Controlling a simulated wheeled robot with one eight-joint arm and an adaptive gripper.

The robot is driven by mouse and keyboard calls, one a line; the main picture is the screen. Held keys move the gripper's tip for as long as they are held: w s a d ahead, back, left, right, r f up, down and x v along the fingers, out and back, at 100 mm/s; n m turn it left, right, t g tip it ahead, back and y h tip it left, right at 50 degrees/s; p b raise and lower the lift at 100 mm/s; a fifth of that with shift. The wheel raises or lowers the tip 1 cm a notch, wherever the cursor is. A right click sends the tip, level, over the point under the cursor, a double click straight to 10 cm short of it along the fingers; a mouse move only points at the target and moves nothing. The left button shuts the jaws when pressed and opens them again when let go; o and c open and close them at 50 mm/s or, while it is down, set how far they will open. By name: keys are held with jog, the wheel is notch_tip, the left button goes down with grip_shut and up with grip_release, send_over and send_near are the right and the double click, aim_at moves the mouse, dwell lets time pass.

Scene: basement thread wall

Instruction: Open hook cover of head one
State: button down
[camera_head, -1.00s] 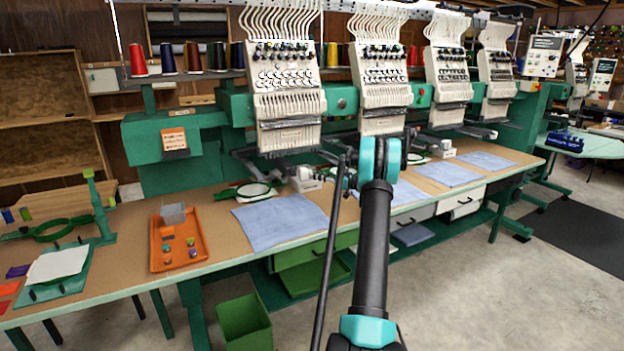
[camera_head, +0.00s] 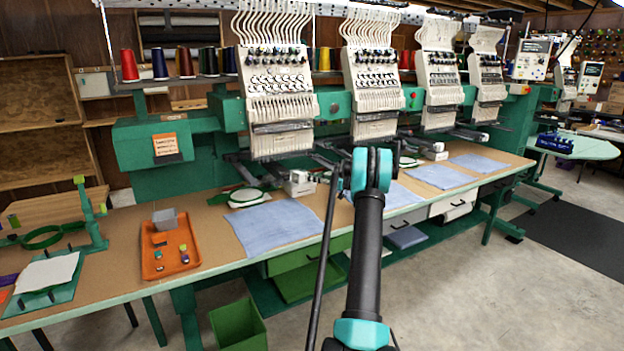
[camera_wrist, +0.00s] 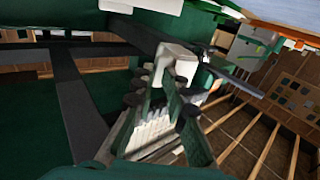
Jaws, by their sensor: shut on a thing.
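Head one (camera_head: 275,95) is the large cream head at the left of the green machine. Below it a white hook housing (camera_head: 300,183) sits at the table's back edge, by the end of my arm. In the wrist view a white block (camera_wrist: 176,62) lies just beyond the fingertips of my gripper (camera_wrist: 163,88). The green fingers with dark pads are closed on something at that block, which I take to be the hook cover. The held part itself is mostly hidden. In the head view my arm hides most of the gripper.
A blue cloth (camera_head: 275,226) and a green hoop (camera_head: 245,196) lie left of my arm. An orange tray (camera_head: 170,262) holds a grey box and small pieces. Dark bars (camera_wrist: 85,110) run close beside the gripper. A green bin (camera_head: 238,325) stands on the floor.

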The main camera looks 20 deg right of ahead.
jog(key=shift+w+a, duration=0.1)
jog(key=shift+a, duration=0.45)
jog(key=c, duration=1.7)
grip_release()
jog(key=shift+a, duration=0.15)
jog(key=shift+d, duration=0.35)
jog(key=v, duration=1.2)
jog(key=shift+a, duration=0.1)
